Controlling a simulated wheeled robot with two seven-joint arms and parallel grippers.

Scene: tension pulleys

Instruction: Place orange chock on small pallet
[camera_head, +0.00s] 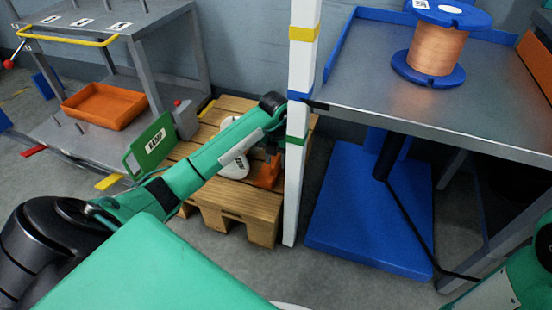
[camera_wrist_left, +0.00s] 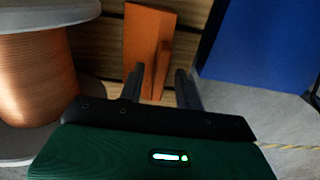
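The orange chock (camera_head: 267,174) sits on the small wooden pallet (camera_head: 238,200), near its right side and beside a white spool (camera_head: 234,163). My left gripper (camera_head: 272,154) points down just above the chock, partly hidden by my own arm. In the left wrist view the chock (camera_wrist_left: 148,38) stands on the pallet slats, and the two dark fingers (camera_wrist_left: 160,88) are spread apart, with part of the chock showing between them. I cannot tell whether either finger touches it. My right gripper is out of view; only part of my right arm shows at lower right.
A white post (camera_head: 297,120) with coloured bands stands close right of the gripper. Right of it are a metal table (camera_head: 400,110) with a copper spool (camera_head: 436,48) and a blue base (camera_head: 370,220). A grey shelf holds an orange tray (camera_head: 103,105) at left.

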